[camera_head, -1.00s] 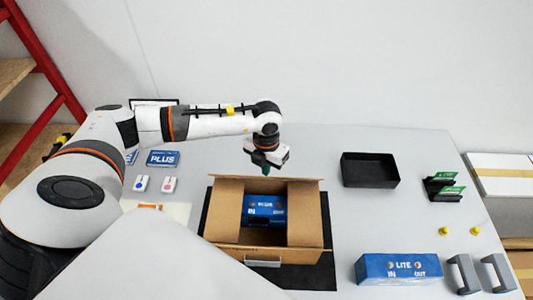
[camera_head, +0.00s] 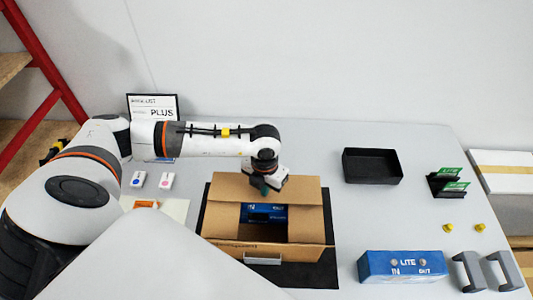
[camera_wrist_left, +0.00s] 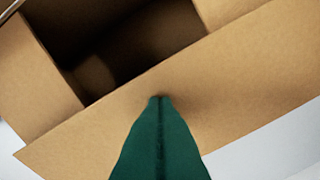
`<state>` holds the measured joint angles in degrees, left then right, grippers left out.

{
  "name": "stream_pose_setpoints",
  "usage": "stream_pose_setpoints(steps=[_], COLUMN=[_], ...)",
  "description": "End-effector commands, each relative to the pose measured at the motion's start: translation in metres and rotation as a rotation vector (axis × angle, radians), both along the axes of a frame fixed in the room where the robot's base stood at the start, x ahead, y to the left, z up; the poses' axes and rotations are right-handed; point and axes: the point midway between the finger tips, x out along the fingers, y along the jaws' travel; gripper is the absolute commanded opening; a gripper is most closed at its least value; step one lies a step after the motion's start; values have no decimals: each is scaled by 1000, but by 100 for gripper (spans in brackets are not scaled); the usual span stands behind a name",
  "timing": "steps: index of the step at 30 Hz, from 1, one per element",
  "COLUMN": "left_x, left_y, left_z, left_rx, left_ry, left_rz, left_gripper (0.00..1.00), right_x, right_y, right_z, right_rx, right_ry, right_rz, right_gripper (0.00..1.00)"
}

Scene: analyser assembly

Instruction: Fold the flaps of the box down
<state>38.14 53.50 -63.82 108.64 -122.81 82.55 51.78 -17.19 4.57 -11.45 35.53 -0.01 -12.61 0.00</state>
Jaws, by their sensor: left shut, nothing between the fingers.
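The open cardboard box (camera_head: 223,224) stands on a black mat with a blue block (camera_head: 265,212) inside. Its back flap (camera_head: 232,188) leans inward over the opening and hides part of the block. Side flaps show at the left and right of the opening, and the front flap (camera_head: 290,253) extends outward toward me. My left gripper (camera_head: 264,189) is shut and empty at the back flap. In the left wrist view, its green fingertips (camera_wrist_left: 160,98) are together over a cardboard flap (camera_wrist_left: 220,85); contact is hard to tell. My right gripper is out of view.
A black tray (camera_head: 371,179), a green-labelled holder (camera_head: 447,183), two yellow knobs, a blue LITE block (camera_head: 403,266) and grey handles (camera_head: 468,271) lie to the right. Two small white pieces and a worklist sign (camera_head: 153,108) are at left. Table between box and tray is clear.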

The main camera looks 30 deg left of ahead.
Motion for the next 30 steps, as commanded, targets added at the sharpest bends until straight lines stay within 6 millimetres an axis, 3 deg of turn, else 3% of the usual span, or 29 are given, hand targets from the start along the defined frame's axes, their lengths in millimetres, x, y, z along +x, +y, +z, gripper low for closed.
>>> stream_pose_setpoints(steps=[30], left_x=[-1], left_y=[-1], left_z=[-8], left_rx=[0], left_ry=[0], left_rz=[0], left_gripper=[0], right_x=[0], right_y=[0], right_z=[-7], right_rx=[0], right_ry=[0], right_rz=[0], right_gripper=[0])
